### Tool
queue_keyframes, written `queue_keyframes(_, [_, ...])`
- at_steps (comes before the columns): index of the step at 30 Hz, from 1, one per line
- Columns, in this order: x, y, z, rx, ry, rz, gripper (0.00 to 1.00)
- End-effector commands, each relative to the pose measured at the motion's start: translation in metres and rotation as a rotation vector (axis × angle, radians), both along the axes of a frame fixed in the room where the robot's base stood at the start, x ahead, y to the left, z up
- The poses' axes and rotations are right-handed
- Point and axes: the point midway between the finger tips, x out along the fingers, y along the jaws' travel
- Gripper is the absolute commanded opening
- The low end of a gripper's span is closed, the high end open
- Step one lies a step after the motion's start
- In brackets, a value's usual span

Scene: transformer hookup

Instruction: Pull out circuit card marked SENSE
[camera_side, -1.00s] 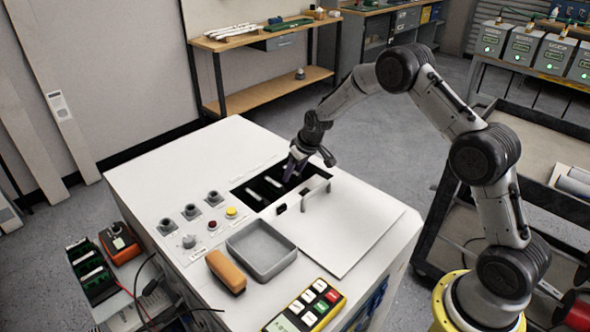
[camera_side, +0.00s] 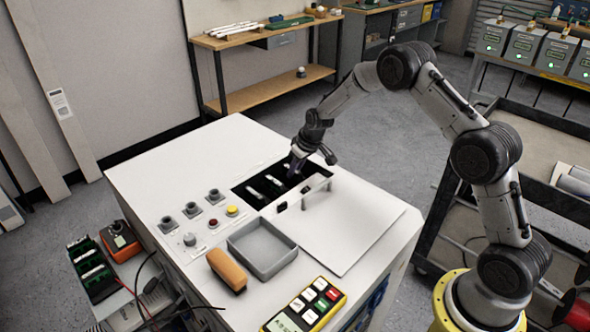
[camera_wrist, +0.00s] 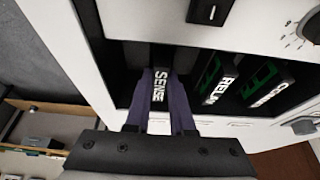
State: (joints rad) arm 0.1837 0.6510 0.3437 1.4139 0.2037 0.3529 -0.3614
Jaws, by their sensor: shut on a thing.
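The card marked SENSE (camera_wrist: 159,88) sits in the slot bay of the white cabinet, its white lettering readable in the wrist view. My gripper (camera_wrist: 161,100) has its two purple fingers on either side of that card and is shut on it. In the side view my gripper (camera_side: 294,167) reaches down into the far right end of the open bay, and its fingertips and the SENSE card are hard to make out there. Two other cards, one marked RELAY (camera_wrist: 219,78) and one partly readable (camera_wrist: 271,84), stand beside it in the bay.
The white cabinet top (camera_side: 190,160) surrounds the bay. A flat cover panel (camera_side: 345,235) with a handle lies in front of it. A grey tray (camera_side: 262,248), an orange-brown block (camera_side: 227,270), a yellow keypad (camera_side: 305,307) and knobs (camera_side: 191,208) are nearby.

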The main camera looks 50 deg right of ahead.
Motion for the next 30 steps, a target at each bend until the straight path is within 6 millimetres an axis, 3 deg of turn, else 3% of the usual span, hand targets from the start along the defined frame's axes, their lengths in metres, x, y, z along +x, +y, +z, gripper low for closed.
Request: queue_keyframes(30, [0.000,0.000,0.021,0.000,-0.002,0.000,0.00])
